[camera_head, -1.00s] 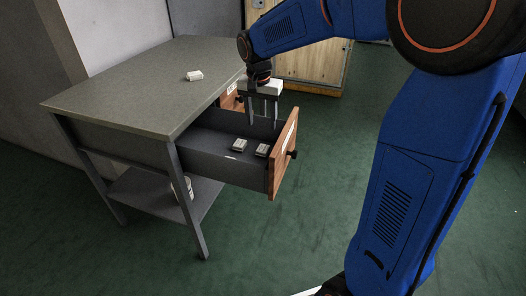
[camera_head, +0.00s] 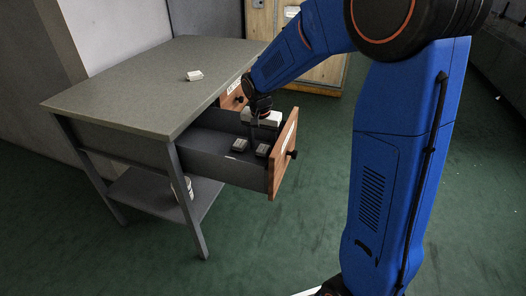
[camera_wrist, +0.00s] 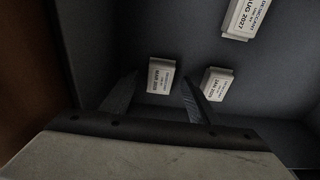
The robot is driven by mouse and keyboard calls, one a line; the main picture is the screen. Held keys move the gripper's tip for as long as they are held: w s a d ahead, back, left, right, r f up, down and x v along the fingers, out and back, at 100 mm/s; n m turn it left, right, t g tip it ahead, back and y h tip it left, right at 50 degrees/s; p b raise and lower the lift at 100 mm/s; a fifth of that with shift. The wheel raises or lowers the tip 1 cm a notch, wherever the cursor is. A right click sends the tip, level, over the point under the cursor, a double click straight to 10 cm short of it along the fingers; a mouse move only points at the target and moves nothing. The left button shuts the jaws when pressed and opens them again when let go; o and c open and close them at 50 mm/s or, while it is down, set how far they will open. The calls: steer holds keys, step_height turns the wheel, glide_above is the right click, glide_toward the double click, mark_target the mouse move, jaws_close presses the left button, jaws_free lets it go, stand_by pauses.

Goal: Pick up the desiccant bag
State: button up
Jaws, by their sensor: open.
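Three small pale bags with printed labels lie in the open drawer in the wrist view. One bag (camera_wrist: 160,76) lies ahead of and between the fingers of my gripper (camera_wrist: 158,90). A second bag (camera_wrist: 217,83) is just right of the right finger. A third bag (camera_wrist: 245,18), whose label reads "DESICCANT" and "AUG 2027", is at the upper right. In the head view two bags show in the drawer, one at the left (camera_head: 240,145) and one nearer the drawer front (camera_head: 262,150). My gripper is open and empty, pointing down into the drawer; its fingertips are partly hidden in the head view.
The drawer (camera_head: 215,163) is pulled out from a grey table (camera_head: 130,90), with a wooden front (camera_head: 283,155) and dark knob. A small white block (camera_head: 194,75) lies on the tabletop. A white container (camera_head: 184,188) stands on the lower shelf. Green floor is clear around.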

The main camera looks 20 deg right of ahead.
steer(key=shift+f, duration=0.2)
steer(key=c, duration=1.1)
steer(key=shift+r, duration=0.1)
steer(key=shift+c, duration=0.2)
